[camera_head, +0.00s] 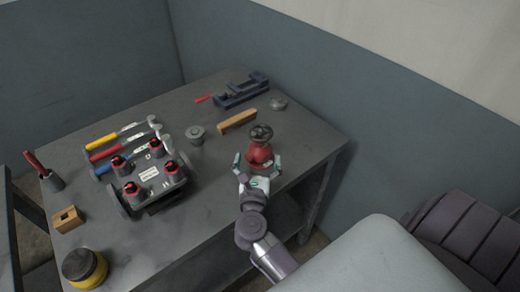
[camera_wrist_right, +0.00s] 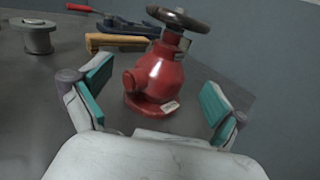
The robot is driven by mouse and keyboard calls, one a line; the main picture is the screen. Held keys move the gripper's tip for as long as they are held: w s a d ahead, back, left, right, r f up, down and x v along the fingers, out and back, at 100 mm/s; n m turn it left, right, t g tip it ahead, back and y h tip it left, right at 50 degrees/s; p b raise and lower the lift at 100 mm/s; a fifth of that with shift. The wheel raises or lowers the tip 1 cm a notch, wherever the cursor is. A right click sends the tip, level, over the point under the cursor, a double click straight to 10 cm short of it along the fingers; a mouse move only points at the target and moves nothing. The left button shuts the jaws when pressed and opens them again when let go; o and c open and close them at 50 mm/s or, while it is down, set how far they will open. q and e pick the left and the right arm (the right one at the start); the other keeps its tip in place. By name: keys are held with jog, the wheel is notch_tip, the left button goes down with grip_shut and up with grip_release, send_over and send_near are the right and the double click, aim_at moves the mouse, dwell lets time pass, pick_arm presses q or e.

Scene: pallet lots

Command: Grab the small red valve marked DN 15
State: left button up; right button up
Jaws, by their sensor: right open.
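A red valve (camera_head: 260,154) with a dark handwheel on top stands upright near the right edge of the grey table. In the right wrist view the red valve (camera_wrist_right: 158,78) stands between the spread fingers, with a small white label on its base whose text is too small to read. My right gripper (camera_head: 257,165) is open at the valve's near side. In the wrist view its teal-padded fingers (camera_wrist_right: 155,98) sit to either side of the valve, with gaps showing. My left gripper is not in view.
A wooden block (camera_head: 238,121), a grey flanged part (camera_head: 196,134) and a blue vise (camera_head: 243,91) lie behind the valve. A wall borders the table's back.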

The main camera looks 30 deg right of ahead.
aim_at(260, 147)
jog(key=x, duration=0.2)
jog(key=p+x, duration=0.1)
jog(key=x, duration=0.1)
jog(key=shift+w+d+f, duration=0.1)
jog(key=shift+d+f, duration=0.15)
jog(key=shift+d, duration=0.15)
jog(key=shift+w+d, duration=0.1)
jog(key=shift+w, duration=0.05)
jog(key=c, duration=1.5)
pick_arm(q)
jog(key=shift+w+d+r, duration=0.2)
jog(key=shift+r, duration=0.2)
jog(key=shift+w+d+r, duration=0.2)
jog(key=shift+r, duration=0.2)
pick_arm(e)
jog(key=shift+r, duration=0.1)
jog(key=shift+c, duration=1.2)
jog(key=shift+r, duration=0.15)
